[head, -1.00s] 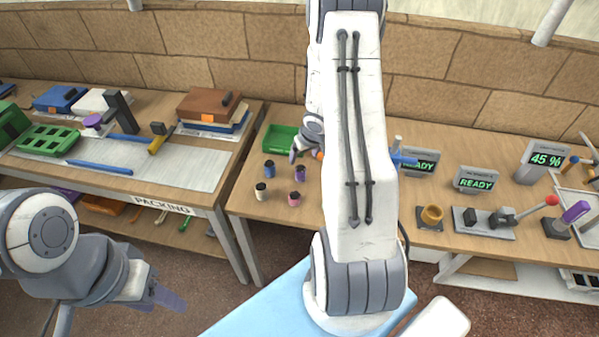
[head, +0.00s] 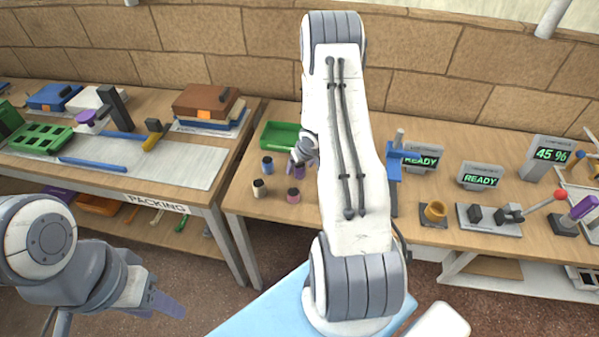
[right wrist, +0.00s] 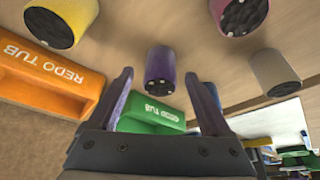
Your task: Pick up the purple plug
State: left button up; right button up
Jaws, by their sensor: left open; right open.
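The purple plug (right wrist: 160,70) stands on the table between the fingertips of my right gripper (right wrist: 163,88) in the right wrist view, a little beyond them. The right fingers are apart with nothing held. In the head view my right gripper (head: 297,168) is over the plug's place, and I cannot clearly tell plug from purple fingers there. My left gripper (head: 168,304) is open and empty at the lower left, away from the tables.
Near the purple plug stand a blue plug (head: 267,165), a cream plug (head: 259,190) and a pink plug (head: 293,196). A yellow plug (right wrist: 62,20) shows in the right wrist view. A green tub (head: 274,135) and an orange tub (right wrist: 50,78) are close by.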

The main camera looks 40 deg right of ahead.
jog(key=shift+r, duration=0.1)
grip_shut()
